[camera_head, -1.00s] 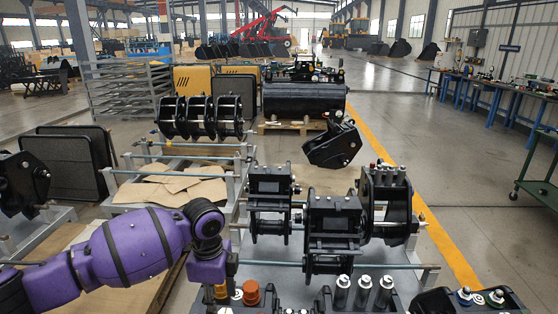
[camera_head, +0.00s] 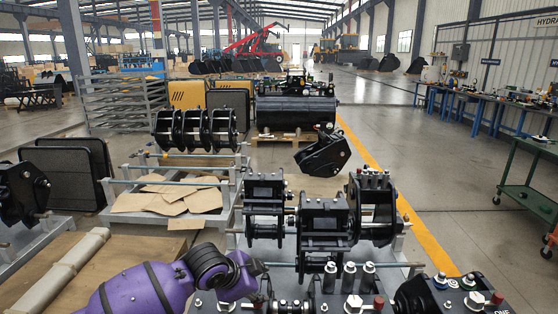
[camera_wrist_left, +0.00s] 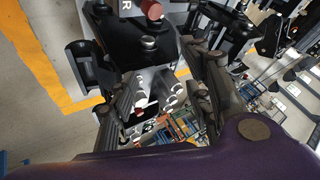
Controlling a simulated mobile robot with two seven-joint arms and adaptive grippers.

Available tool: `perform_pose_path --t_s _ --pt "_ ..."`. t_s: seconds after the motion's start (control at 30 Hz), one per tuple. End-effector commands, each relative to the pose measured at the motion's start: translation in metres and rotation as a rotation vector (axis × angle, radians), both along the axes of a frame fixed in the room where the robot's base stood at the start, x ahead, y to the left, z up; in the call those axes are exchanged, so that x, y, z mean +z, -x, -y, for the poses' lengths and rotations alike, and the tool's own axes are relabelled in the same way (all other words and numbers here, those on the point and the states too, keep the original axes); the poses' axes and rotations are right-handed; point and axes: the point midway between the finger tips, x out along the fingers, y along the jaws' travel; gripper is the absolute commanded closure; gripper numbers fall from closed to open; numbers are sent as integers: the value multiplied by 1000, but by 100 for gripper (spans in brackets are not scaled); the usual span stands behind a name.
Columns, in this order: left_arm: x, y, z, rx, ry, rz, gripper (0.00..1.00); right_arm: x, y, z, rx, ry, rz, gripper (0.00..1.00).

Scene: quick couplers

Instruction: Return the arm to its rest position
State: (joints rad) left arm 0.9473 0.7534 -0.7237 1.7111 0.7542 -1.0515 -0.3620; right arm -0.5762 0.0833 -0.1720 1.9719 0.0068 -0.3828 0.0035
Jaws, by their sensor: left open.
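My left arm (camera_head: 150,290), purple with black bands, comes in at the bottom left of the head view and bends at a dark joint near the couplers. My left gripper (camera_wrist_left: 165,105) shows in the left wrist view with its two dark fingers spread apart and nothing held between them. Silver cylinders and coupler parts show beyond and between the fingers. In the head view the fingers are mostly cut off or hidden at the bottom edge. My right gripper is in neither view.
Black quick couplers (camera_head: 322,222) stand on a grey rail frame just past the arm. Silver pins (camera_head: 349,277) stand upright at the bottom. Cardboard sheets (camera_head: 180,192) lie on a rack at left. Open floor lies right of the yellow line (camera_head: 425,240), before a green cart (camera_head: 528,190).

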Motion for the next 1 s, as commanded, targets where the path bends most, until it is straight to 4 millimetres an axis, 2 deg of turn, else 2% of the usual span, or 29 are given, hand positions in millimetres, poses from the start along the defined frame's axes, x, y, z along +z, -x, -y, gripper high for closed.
perform_pose_path --t_s 0.1,0.2,0.37,0.57,0.67,0.83,0.9,1.0 --pt "-16 16 20 59 144 43 55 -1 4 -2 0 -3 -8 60" --pt "-30 34 30 129 276 74 55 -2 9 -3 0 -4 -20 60" --pt "-55 75 23 288 475 115 55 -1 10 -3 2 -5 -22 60" --pt "-96 144 -21 525 615 139 55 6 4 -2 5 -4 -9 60" --pt "-120 188 -51 652 633 138 55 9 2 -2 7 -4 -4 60" --pt "-168 285 -104 865 585 89 55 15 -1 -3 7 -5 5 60" --pt "-186 325 -120 940 555 50 55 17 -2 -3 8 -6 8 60" --pt "-205 373 -133 1021 526 -7 55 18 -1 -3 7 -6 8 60"
